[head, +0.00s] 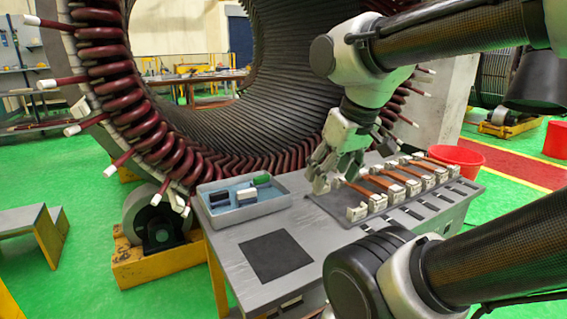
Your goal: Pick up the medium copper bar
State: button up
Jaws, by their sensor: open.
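Several orange-brown copper bars lie side by side across pairs of white holder blocks on the right part of the grey table (227,247). The nearest bar (362,190) is at the left of the row, then a second bar (383,182), a third bar (403,173) and a far one (432,162). I cannot tell which is the medium one. My gripper (325,172) is open, pointing down over the back left end of the row. It looks close to the nearest bar's left end and partly hides the back holders. Nothing shows in its fingers.
A grey-blue tray (247,217) with a green, a black and a white item stands at the table's left. A dark square mat (275,256) lies in front of it. The large stator (262,85) rises close behind the table. A red bucket (455,160) stands beyond the right end.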

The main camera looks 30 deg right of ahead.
aim_at(378, 168)
jog(key=k+j+z, duration=0.1)
jog(key=z, duration=0.4)
jog(key=k+j+z, duration=0.15)
jog(key=z, duration=0.35)
jog(key=k+j+z, duration=0.15)
jog(key=z, duration=0.35)
jog(key=i+l+u, duration=0.1)
jog(key=u, duration=0.35)
jog(key=i+l+u, duration=0.1)
jog(key=l+u, duration=0.15)
jog(key=u, duration=0.2)
jog(key=i+l+u, duration=0.3)
jog(key=l, duration=0.7)
jog(key=l+u, duration=0.3)
jog(key=l, duration=1.7)
